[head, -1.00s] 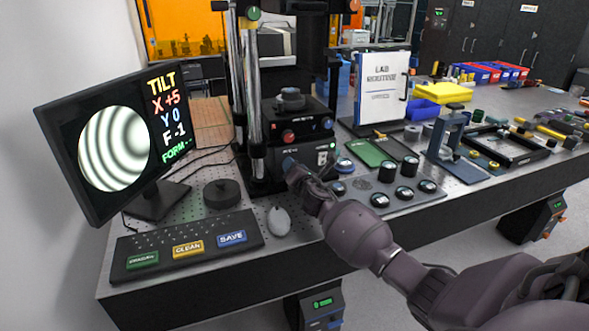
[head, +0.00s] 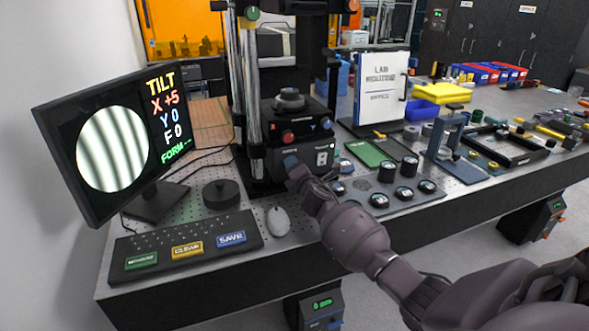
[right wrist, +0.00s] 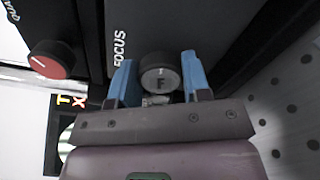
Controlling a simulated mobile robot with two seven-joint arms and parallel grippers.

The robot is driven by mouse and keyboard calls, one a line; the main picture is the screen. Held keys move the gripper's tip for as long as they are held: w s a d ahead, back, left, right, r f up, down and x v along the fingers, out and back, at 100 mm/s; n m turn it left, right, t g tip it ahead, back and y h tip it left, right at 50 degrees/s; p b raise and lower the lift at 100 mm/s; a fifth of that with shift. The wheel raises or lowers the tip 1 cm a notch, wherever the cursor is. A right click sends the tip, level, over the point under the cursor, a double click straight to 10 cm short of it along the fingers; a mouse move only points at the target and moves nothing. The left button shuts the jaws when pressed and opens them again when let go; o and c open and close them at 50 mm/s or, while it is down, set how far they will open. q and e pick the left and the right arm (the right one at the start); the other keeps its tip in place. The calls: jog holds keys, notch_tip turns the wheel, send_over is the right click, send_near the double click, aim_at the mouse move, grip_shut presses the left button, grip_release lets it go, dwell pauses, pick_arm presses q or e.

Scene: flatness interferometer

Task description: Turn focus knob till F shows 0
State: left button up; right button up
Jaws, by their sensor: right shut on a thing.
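The focus knob (right wrist: 160,80), a grey round knob marked F, sits between the two blue fingers of my right gripper (right wrist: 158,82) in the right wrist view, beside the FOCUS label. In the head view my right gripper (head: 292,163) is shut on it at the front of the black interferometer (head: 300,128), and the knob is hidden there. The monitor (head: 112,148) at the left reads X +5, Y 0 and F 0, with nearly straight, slightly slanted fringes. My left gripper is not in view.
A red knob (head: 288,136) is above my right gripper; it also shows in the right wrist view (right wrist: 50,60). A mouse (head: 278,221), a button panel (head: 150,262) and a black round piece (head: 221,194) lie to the left. A tray of round parts (head: 415,199) is to the right.

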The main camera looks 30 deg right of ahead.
jog(key=o, duration=0.9)
jog(key=p+v, duration=0.1)
jog(key=v, duration=1)
jog(key=shift+w, duration=0.1)
dwell(1.2)
